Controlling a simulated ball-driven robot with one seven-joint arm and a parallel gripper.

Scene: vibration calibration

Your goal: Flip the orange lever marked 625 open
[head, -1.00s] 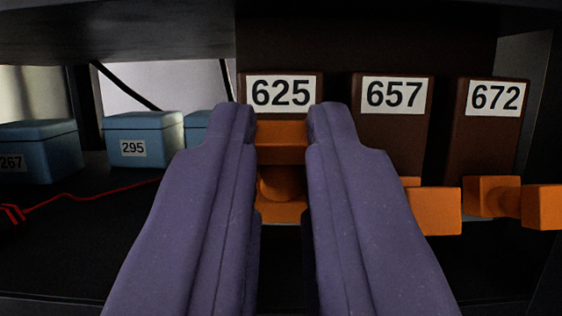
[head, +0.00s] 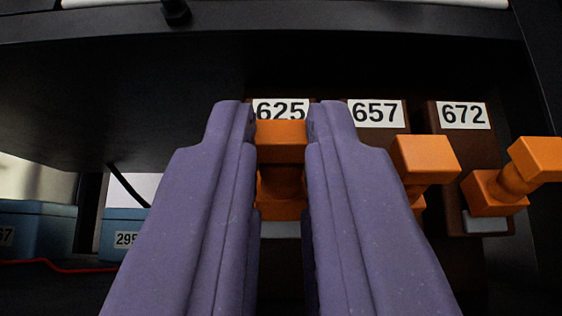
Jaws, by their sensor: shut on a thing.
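The orange lever (head: 281,141) under the white 625 label (head: 281,110) is in the middle of the head view. My gripper (head: 281,125) has its two purple fingers on either side of the lever's block end, shut on it. The lever's lower part (head: 280,190) shows between the fingers. The fingers hide the sides of the lever and most of the brown block behind it. A grey patch shows below the lever.
To the right, orange levers stand under labels 657 (head: 424,160) and 672 (head: 497,190), close to my right finger. A dark shelf panel (head: 110,80) hangs overhead. Blue boxes (head: 40,235) and a red cable (head: 60,267) are at lower left.

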